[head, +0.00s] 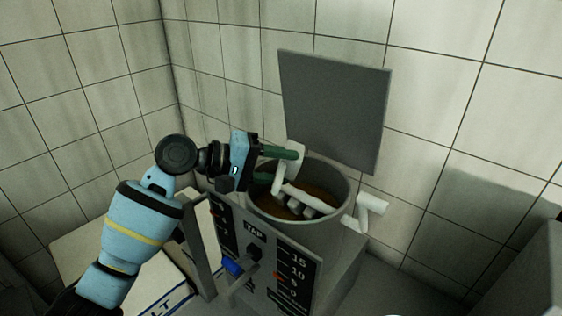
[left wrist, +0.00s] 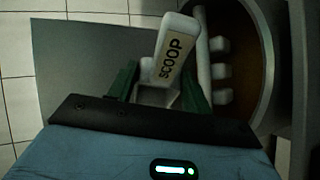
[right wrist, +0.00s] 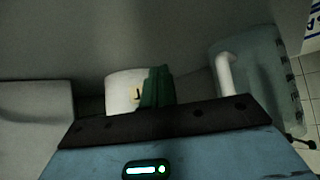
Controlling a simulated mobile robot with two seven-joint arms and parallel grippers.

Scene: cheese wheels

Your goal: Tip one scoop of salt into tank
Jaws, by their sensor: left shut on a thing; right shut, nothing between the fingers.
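My left gripper (head: 284,166) is shut on the white scoop (head: 289,172), over the left part of the tank's open mouth. In the left wrist view the scoop (left wrist: 172,58) stands tilted between the green fingers, its SCOOP label facing the camera. I cannot tell whether salt is in it. The grey round tank (head: 340,203) holds something brown, with a white paddle (head: 308,196) inside. A box marked with letters ending in LT (head: 178,292), likely the salt, shows at the lower left. My right gripper (right wrist: 157,88) is shut and empty, outside the head view.
A dark square plate (head: 335,112) stands raised behind the tank. A white handle (head: 366,210) juts out at the tank's right. A TAP panel with a number scale (head: 285,262) faces front. A white cylinder (right wrist: 124,91) is behind my right fingers in the right wrist view.

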